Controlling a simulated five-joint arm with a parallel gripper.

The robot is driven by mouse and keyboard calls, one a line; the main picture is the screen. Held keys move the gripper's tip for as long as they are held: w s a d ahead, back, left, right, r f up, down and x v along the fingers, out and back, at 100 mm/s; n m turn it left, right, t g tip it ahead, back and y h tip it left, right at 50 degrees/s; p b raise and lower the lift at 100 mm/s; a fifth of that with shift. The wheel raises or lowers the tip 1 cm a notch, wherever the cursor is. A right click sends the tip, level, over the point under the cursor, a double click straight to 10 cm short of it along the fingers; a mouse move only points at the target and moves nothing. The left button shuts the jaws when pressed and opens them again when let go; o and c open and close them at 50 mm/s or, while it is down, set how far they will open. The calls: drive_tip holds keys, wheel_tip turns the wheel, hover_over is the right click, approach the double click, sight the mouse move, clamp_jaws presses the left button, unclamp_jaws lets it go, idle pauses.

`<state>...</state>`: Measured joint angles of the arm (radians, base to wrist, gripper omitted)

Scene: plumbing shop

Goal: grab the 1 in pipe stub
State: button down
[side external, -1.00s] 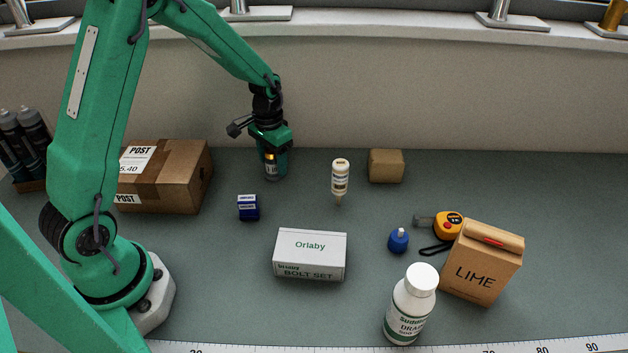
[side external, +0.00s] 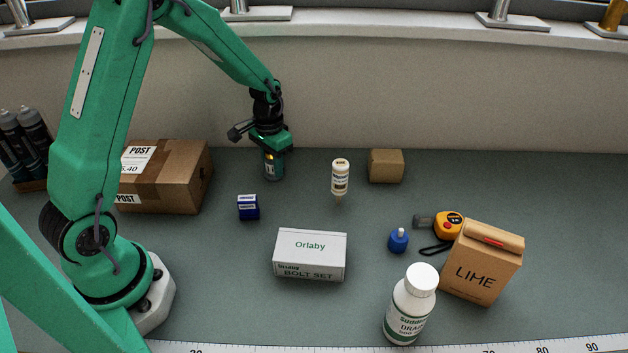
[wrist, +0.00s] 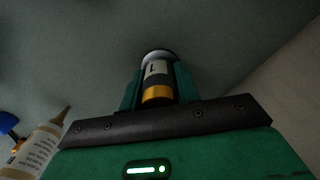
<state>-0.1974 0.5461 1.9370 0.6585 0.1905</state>
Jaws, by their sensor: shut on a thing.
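The 1 in pipe stub (wrist: 157,72) is a short upright cylinder with a dark grey top, a white label marked 1 and an orange band. In the wrist view it sits between the two green fingers of my gripper (wrist: 157,88), which are shut on it. In the side view my gripper (side external: 273,164) points down at the back of the bench, right of the POST carton. The stub (side external: 268,170) shows only partly there, mostly covered by the fingers, with its foot at bench level.
A POST carton (side external: 180,180) stands to the left. The wall is close behind. A white bolt set box (side external: 310,255) lies nearer the front.

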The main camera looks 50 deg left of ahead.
drive_tip(key=shift+r, duration=0.25)
drive_tip(key=shift+w+r, duration=0.1)
drive_tip(key=shift+r, duration=0.45)
drive_tip(key=r, duration=0.3)
drive_tip(key=shift+d, duration=0.3)
drive_tip(key=s+d+r, duration=0.4)
drive_tip(key=d+r, duration=0.2)
drive_tip(key=d, duration=0.4)
drive_tip(key=shift+d+r, duration=0.2)
drive_tip(key=shift+r, duration=0.05)
drive_tip(key=shift+d, duration=0.1)
